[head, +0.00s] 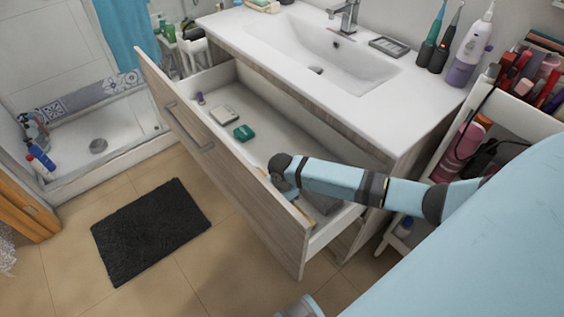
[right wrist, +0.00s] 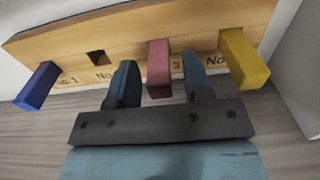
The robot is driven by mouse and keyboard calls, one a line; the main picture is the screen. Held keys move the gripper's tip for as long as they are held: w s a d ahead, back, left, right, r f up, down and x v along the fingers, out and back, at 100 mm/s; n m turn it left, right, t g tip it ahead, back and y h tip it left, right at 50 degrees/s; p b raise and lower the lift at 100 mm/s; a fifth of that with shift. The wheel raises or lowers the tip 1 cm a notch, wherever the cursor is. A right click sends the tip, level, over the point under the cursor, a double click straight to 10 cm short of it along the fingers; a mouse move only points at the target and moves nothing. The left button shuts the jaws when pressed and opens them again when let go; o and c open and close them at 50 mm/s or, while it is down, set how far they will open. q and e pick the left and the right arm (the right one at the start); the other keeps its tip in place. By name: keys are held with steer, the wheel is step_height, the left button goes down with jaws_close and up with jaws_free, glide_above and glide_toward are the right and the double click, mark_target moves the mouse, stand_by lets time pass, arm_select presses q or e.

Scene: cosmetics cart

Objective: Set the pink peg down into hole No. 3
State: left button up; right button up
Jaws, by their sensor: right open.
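The wooden peg board (right wrist: 195,22) fills the top of the right wrist view. The pink peg (right wrist: 158,68) stands in the board at the spot marked 3, its lower end hidden from this angle. My right gripper (right wrist: 160,85) is open, with one finger on each side of the pink peg and visible gaps between. In the head view my right gripper (head: 285,185) reaches into the open drawer (head: 240,200), and its fingers and the peg are too hidden to make out. My left gripper is not in view.
A blue peg (right wrist: 38,86) stands at No. 1 and a yellow peg (right wrist: 244,58) at the board's right end. An empty square hole (right wrist: 97,58) lies between blue and pink. A green item (head: 243,132) and a pale box (head: 224,115) lie farther back in the drawer.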

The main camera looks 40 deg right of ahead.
step_height(320, 180, up, 10)
steer(key=p, duration=0.9)
steer(key=shift+r+p, duration=0.65)
steer(key=shift+p, duration=0.25)
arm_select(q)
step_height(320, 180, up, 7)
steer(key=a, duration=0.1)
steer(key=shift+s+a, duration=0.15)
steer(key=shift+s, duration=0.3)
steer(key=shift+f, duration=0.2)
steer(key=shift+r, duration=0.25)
